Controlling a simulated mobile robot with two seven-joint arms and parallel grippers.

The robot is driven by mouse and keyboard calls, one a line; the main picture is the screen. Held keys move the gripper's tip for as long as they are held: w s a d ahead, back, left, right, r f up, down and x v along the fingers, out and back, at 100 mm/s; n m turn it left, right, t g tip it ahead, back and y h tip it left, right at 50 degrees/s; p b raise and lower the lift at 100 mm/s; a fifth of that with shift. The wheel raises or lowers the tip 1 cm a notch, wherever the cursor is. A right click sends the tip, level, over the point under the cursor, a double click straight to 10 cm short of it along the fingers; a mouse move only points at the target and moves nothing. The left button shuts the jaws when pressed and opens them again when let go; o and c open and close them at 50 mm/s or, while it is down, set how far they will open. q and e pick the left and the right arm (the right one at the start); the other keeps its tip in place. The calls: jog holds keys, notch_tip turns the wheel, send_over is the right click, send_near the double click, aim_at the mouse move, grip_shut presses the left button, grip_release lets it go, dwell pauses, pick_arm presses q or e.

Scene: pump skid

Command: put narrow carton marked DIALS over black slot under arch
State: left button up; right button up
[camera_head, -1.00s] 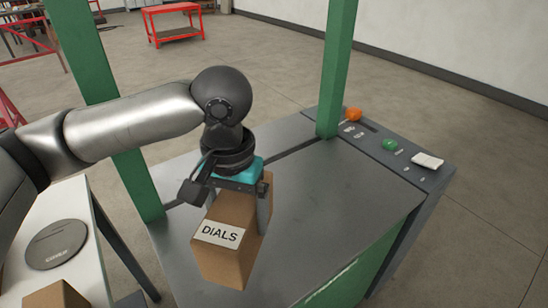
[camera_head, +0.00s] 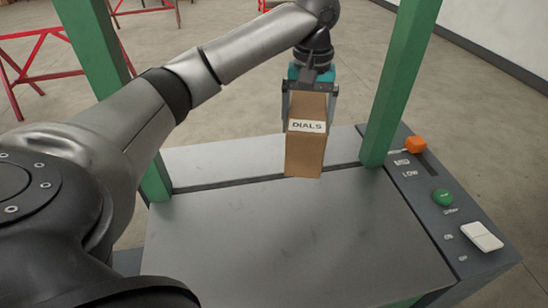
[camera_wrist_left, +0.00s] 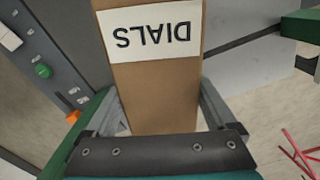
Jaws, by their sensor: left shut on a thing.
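The narrow brown carton marked DIALS (camera_head: 305,153) hangs upright in my left gripper (camera_head: 310,112), which is shut on its upper part. In the left wrist view the carton (camera_wrist_left: 155,85) sits between the two fingers, its label upside down. The black slot (camera_head: 235,181) runs across the grey bench top between the green posts of the arch (camera_head: 402,85). In the head view the carton's lower end overlaps the slot, nearer the right post than the left. I cannot tell the gap below it. The arch's top is out of view. My right gripper is not in view.
A control panel (camera_head: 450,225) with an orange knob (camera_head: 415,145), green button (camera_head: 443,197) and white switch (camera_head: 482,236) lies to the right. The near bench top (camera_head: 290,240) is clear. Red stands (camera_head: 30,75) are on the floor behind.

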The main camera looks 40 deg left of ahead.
pick_arm(q)
jog(key=a+r+n+p, duration=0.15)
jog(key=a+n, duration=0.25)
jog(key=a, duration=0.5)
jog(key=shift+w+a+f+b, duration=0.15)
jog(key=shift+f+b, duration=0.75)
jog(key=shift+f, duration=4.2)
jog(key=shift+w+f+b, duration=0.15)
jog(key=shift+f+b, duration=0.7)
jog(key=shift+f, duration=4.2)
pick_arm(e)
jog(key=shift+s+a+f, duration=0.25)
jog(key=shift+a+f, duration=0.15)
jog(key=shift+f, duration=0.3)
pick_arm(q)
jog(key=o, duration=1.6)
jog(key=shift+f, duration=0.15)
jog(key=shift+c, duration=0.2)
notch_tip(320, 180, up, 12)
jog(key=p, duration=0.2)
jog(key=shift+r, duration=0.2)
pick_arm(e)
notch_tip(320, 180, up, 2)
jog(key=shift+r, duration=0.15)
